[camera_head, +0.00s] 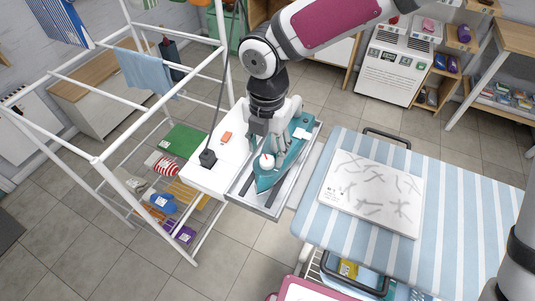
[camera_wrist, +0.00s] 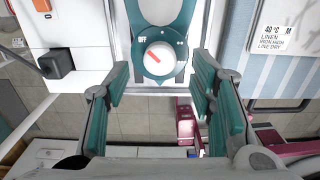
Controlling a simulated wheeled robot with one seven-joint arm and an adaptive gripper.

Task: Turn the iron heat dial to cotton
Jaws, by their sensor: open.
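The teal iron (camera_head: 264,182) rests in a grey metal tray (camera_head: 243,192) at the edge of the board. Its round white heat dial (camera_head: 267,161) also shows in the wrist view (camera_wrist: 160,59), with a red pointer line slanting to the upper left, toward the OFF mark. Dots mark the dial's right side; I cannot read a cotton mark. My gripper (camera_head: 277,155) is over the iron, close to the dial. In the wrist view my gripper (camera_wrist: 161,80) is open, its teal finger pads on either side of the dial, apart from it.
A white panel with a black socket and plug (camera_wrist: 56,63) lies left of the iron. A care label (camera_wrist: 272,38) reading linen, iron high, is on the right. A white rack (camera_head: 97,160) stands left.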

